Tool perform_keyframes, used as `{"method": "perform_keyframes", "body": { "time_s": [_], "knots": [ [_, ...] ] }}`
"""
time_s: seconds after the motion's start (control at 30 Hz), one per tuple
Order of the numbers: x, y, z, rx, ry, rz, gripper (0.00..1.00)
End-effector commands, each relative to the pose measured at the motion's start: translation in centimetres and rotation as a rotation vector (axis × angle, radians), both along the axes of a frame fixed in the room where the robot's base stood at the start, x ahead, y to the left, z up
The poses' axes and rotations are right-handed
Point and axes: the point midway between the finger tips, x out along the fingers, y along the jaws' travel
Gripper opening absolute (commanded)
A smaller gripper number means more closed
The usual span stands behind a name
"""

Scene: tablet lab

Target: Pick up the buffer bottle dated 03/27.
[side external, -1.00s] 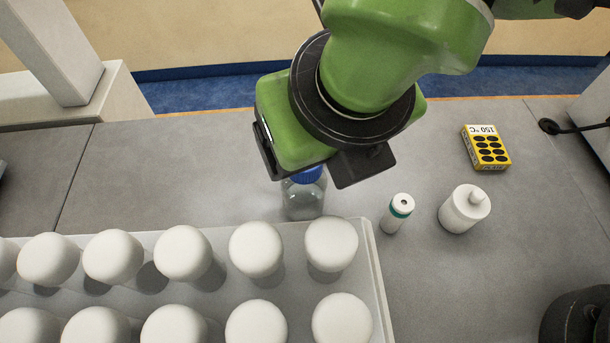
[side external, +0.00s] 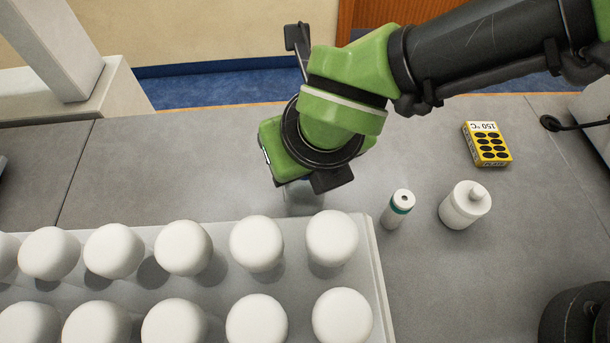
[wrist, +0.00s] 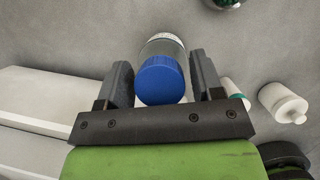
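A clear bottle with a blue cap (wrist: 160,80) stands between the two dark fingers of my gripper (wrist: 160,66) in the wrist view. The fingers are open, with a gap showing on each side of the cap. A white label band shows at the bottle's far end, but no date on it is readable. In the side external view my gripper (side external: 302,182) is over the bottle (side external: 303,203), just behind the white rack. Only part of the clear body shows there; the cap is hidden by my gripper.
A white rack (side external: 372,262) with several white round-topped items fills the front left. The grey bench is clear at the back left.

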Motion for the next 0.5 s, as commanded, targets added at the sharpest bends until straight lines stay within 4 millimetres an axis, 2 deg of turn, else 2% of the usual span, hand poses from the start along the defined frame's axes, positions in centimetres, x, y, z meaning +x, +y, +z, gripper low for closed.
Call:
{"method": "perform_keyframes", "body": {
  "time_s": [0.03, 0.23, 0.27, 0.5],
  "knots": [
    [0.00, 0.00, 0.01, 0.000, 0.000, 0.000, 0.49],
    [-0.01, 0.00, 0.03, 0.000, 0.000, 0.000, 0.03],
    [-0.01, 0.00, 0.03, 0.000, 0.000, 0.000, 0.00],
    [0.02, 0.04, 0.28, 0.002, -0.002, 0.000, 0.00]
  ]
}}
